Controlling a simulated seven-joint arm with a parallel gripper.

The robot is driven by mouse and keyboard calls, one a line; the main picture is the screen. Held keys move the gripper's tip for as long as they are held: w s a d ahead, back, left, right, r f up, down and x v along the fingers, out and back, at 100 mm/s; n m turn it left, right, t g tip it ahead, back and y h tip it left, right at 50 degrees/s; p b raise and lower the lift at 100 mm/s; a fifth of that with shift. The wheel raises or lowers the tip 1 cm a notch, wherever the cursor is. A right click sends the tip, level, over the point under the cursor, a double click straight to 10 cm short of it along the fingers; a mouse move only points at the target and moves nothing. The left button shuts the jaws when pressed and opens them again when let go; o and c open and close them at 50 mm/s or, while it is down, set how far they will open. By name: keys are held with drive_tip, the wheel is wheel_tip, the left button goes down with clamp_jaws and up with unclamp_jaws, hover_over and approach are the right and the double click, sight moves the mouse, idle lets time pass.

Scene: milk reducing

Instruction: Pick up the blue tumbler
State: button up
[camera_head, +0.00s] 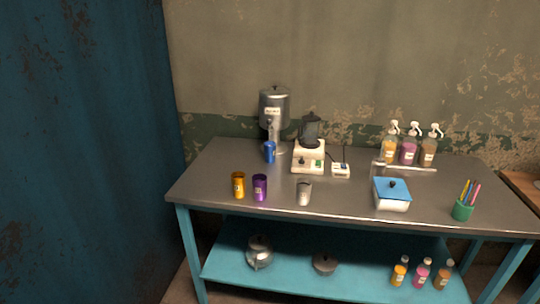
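The blue tumbler (269,152) stands upright on the metal tabletop, toward the back left. It is just in front of and slightly left of the tall metal dispenser (274,112) and left of the white-based appliance. My gripper is not in view, so its state and place cannot be seen.
A yellow tumbler (238,185), a purple tumbler (260,188) and a silver tumbler (304,192) stand along the front of the table (340,205). A white appliance (308,156) with a dark jug is right of the blue tumbler. A blue-lidded box (391,195) is farther right.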

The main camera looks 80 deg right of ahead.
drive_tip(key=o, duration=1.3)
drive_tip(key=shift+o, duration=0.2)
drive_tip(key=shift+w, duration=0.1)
